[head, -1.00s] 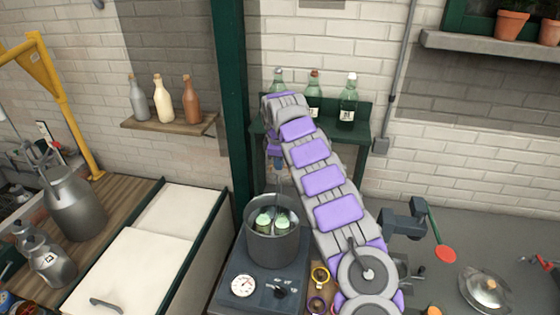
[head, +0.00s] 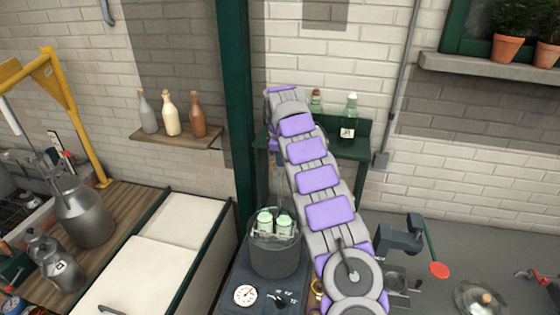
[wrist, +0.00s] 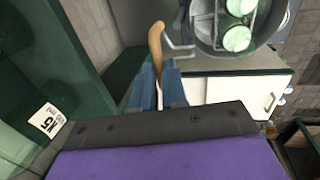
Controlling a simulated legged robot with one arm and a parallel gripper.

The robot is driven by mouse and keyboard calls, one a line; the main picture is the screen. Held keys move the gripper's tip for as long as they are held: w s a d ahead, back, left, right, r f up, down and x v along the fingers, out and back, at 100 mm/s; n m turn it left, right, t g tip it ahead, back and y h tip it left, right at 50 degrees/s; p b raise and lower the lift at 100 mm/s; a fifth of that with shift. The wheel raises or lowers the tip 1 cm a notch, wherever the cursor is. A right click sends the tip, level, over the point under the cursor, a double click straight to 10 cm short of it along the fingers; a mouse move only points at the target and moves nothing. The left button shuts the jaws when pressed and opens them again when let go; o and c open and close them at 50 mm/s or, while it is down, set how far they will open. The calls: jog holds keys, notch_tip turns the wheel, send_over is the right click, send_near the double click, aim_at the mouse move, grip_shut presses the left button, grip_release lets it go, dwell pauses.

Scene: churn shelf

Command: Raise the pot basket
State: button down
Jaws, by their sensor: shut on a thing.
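The pot (head: 275,262) stands on a dark heater base with a dial. In the wrist view the pot and the basket's jars (wrist: 236,38) are at the top right. My gripper (wrist: 159,86) has blue fingers shut on the basket's wooden handle (wrist: 156,40). A metal rod runs from the handle side toward the basket. In the head view my arm hides most of the gripper. The basket's underside is hidden inside the pot.
A green shelf (head: 350,150) with bottles stands behind my arm. A small wooden shelf (head: 178,138) with three bottles is on the wall. A white-lidded chest (head: 140,270) and metal churns (head: 82,215) are at the left. A green post rises behind the pot.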

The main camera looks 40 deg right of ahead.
jog(key=shift+d, duration=0.1)
jog(key=c, duration=1.4)
grip_release()
jog(key=shift+d, duration=0.1)
jog(key=shift+o, duration=1.2)
jog(key=shift+d+f, duration=0.1)
jog(key=shift+d, duration=0.1)
jog(key=shift+a+r, duration=0.35)
jog(key=shift+r, duration=0.1)
notch_tip(320, 180, up, 16)
jog(key=s+a+p, duration=0.1)
jog(key=s+p, duration=0.1)
jog(key=p, duration=0.4)
jog(key=shift+a+p, duration=0.4)
